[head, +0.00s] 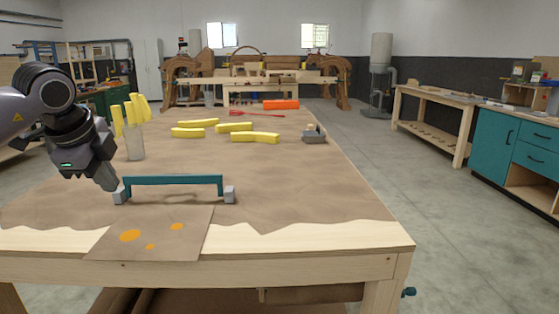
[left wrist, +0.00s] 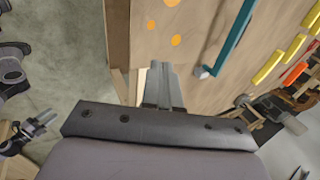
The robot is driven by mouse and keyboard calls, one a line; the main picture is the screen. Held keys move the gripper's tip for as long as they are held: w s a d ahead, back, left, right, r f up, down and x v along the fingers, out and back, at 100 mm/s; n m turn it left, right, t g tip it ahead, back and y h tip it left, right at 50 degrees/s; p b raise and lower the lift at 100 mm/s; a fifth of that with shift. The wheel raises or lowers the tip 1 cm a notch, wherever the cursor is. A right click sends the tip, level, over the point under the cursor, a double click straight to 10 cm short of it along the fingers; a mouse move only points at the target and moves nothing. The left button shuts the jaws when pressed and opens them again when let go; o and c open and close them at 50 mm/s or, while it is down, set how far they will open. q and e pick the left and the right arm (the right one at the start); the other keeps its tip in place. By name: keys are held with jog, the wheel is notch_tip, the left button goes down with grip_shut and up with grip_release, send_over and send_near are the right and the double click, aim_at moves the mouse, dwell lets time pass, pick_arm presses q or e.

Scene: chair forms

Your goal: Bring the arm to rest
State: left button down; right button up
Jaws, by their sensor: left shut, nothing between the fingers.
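My left gripper (head: 110,185) is over the near left part of the workbench (head: 290,200), fingers pointing down. In the left wrist view my left gripper (left wrist: 157,66) has its fingers together with nothing between them. A teal bar with grey end blocks (head: 172,180) lies across the bench just right of the fingertips. It also shows in the left wrist view (left wrist: 234,38), apart from the fingers there. In the head view the fingertips overlap its left end block, and I cannot tell whether they touch.
A clear cup (head: 134,145) with yellow pieces stands behind the gripper. Yellow curved pieces (head: 255,138), a grey tool (head: 314,134), a red item (head: 256,113) and an orange block (head: 281,104) lie farther back. An orange-spotted sheet (head: 150,240) overlaps the front edge. The bench's right side is clear.

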pick_arm(q)
jog(key=d+f+m+g+h, duration=0.2)
jog(key=d+f+m+h, duration=0.25)
jog(key=d+f, duration=0.55)
jog(key=s+d+f+m+g+h+p, duration=0.1)
jog(key=s+d+h, duration=0.45)
jog(key=d, duration=0.45)
jog(key=s+d+f+m+g+h+p, duration=0.15)
jog(key=s+d+h, duration=0.25)
jog(key=d+h, duration=0.4)
jog(key=s+a+f+n+t+y, duration=0.2)
jog(key=a+f+n+t+y, duration=0.3)
jog(key=f+n+t, duration=0.4)
jog(key=s+a+f+n+t+y, duration=0.2)
jog(key=a+f+n+t+y, duration=0.35)
jog(key=n, duration=0.45)
jog(key=s+a+f+n+g+y+p, duration=0.1)
jog(key=s+a+f+n+g+y, duration=0.2)
jog(key=s+f, duration=1.1)
jog(key=a+g+y, duration=0.2)
jog(key=a, duration=0.1)
jog(key=shift+a, duration=0.3)
pick_arm(e)
jog(key=r, duration=0.3)
jog(key=shift+w+r, duration=0.25)
jog(key=shift+r, duration=0.15)
